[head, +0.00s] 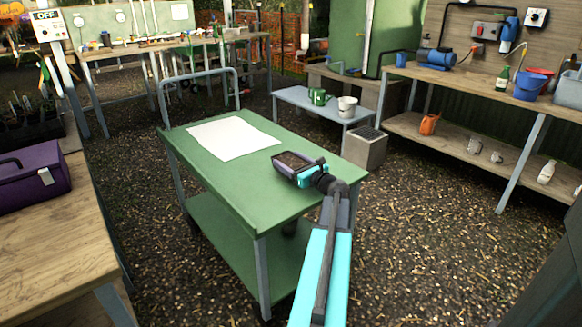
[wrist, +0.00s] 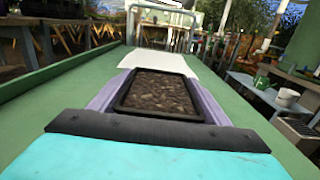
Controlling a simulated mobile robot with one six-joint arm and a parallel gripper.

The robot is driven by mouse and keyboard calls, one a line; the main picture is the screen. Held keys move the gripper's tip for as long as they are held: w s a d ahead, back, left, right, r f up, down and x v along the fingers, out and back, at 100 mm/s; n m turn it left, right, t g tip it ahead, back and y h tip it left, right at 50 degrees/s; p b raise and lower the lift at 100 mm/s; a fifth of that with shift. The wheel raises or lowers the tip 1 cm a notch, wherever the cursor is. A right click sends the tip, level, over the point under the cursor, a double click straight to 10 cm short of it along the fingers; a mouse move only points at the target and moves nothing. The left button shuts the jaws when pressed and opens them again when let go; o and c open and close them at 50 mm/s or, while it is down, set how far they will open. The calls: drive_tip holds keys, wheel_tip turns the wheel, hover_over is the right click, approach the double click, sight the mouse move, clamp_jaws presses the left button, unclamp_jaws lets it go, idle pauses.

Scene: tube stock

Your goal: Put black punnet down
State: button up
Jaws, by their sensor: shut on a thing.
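The black punnet (wrist: 156,115) is a shallow rectangular tray filled with brown soil. In the wrist view it sits level between the two grey-purple fingers of my gripper (wrist: 158,92), which touch its sides. In the head view my gripper (head: 290,162) is over the right part of the green cart top (head: 215,172), with the punnet small and dark between its fingers. I cannot tell whether the punnet's underside touches the cart top. A white sheet (head: 233,138) lies flat on the cart, beyond the punnet; it also shows in the wrist view (wrist: 168,60).
The cart top is otherwise clear. Its grey handle (head: 200,73) rises at the far end. A wooden bench with a purple toolbox (head: 32,184) is at left.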

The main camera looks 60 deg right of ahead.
drive_tip(key=shift+f, duration=1.15)
drive_tip(key=shift+f, duration=0.15)
drive_tip(key=o, duration=1.2)
drive_tip(key=shift+o, duration=0.2)
drive_tip(key=shift+s, duration=0.1)
drive_tip(key=v, duration=1.1)
drive_tip(key=shift+s+a+p, duration=0.2)
drive_tip(key=shift+s+p, duration=0.1)
drive_tip(key=shift+s, duration=0.05)
